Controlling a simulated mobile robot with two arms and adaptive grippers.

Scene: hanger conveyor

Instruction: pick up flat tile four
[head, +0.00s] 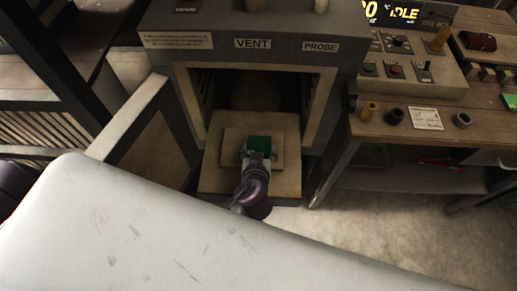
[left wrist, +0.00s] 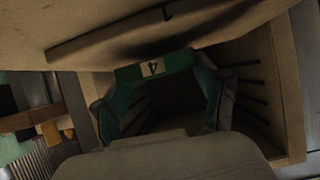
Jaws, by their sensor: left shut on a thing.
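Flat tile four is a green tile (head: 259,144) at the mouth of the open kiln-like chamber in the head view. In the left wrist view, the green tile (left wrist: 182,61) shows a light label with a 4. My left gripper (head: 257,157) is shut on the tile, and its fingers (left wrist: 163,85) reach both sides of it in the wrist view. The tile is over a pale square slab (head: 232,150) on the chamber's front shelf (head: 225,183); I cannot tell whether it touches the slab. My right gripper is not in view.
The chamber frame (head: 318,110) bounds the opening, with its door (head: 135,135) swung open at left. A workbench (head: 380,127) at right holds small parts, a card (head: 425,118) and a control panel (head: 400,70). Dark depth lies behind the tile.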

